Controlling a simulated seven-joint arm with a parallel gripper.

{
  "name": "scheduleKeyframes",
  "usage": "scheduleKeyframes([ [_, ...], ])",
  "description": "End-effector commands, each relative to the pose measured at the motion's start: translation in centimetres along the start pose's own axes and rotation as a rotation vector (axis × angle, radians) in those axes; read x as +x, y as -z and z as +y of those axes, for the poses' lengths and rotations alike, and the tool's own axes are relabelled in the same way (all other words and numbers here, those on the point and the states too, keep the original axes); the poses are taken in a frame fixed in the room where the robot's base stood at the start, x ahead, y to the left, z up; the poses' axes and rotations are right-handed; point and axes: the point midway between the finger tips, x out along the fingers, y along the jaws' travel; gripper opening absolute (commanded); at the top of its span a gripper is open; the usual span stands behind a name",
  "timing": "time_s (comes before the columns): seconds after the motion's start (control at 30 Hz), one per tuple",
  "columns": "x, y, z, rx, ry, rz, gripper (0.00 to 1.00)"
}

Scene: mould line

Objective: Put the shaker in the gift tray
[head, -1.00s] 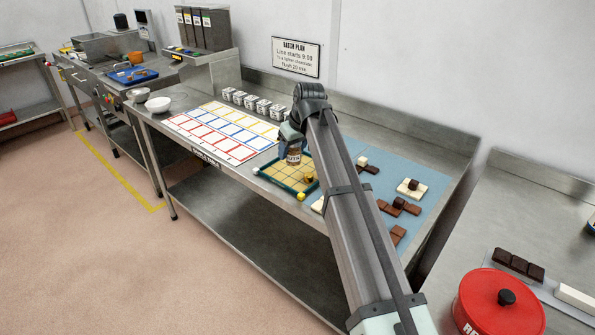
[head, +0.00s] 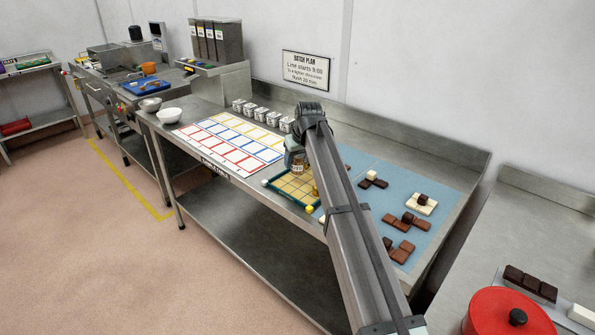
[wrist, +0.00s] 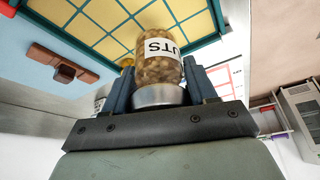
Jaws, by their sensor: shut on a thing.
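The shaker (wrist: 160,52) is a clear jar of brown nuts with a white label ending in "UTS" and a silver lid. My gripper (wrist: 160,88) is shut on it near the lid, one blue-grey finger on each side. In the head view the shaker (head: 298,169) hangs under my gripper (head: 295,157), at the back part of the gift tray (head: 283,200). The tray is a yellow grid with a teal rim; I cannot tell whether the shaker touches it. The tray's rim and grid (wrist: 104,20) also show beyond the shaker in the wrist view.
A yellow ball (head: 309,209) lies by the tray's front corner. A blue mat (head: 375,205) with chocolate pieces is to its right. A white sheet with coloured boxes (head: 228,145) lies to its left, with several small white containers (head: 262,113) behind. My arm hides part of the mat.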

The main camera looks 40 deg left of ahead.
Motion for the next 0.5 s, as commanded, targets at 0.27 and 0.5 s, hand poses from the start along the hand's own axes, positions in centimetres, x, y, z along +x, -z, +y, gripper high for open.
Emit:
scheduleKeyframes([
  [0.27,2.2,-1.0,0.0,0.0,0.0,0.0,0.23],
  [0.5,3.8,-1.6,0.0,0.0,0.0,0.001,0.23],
])
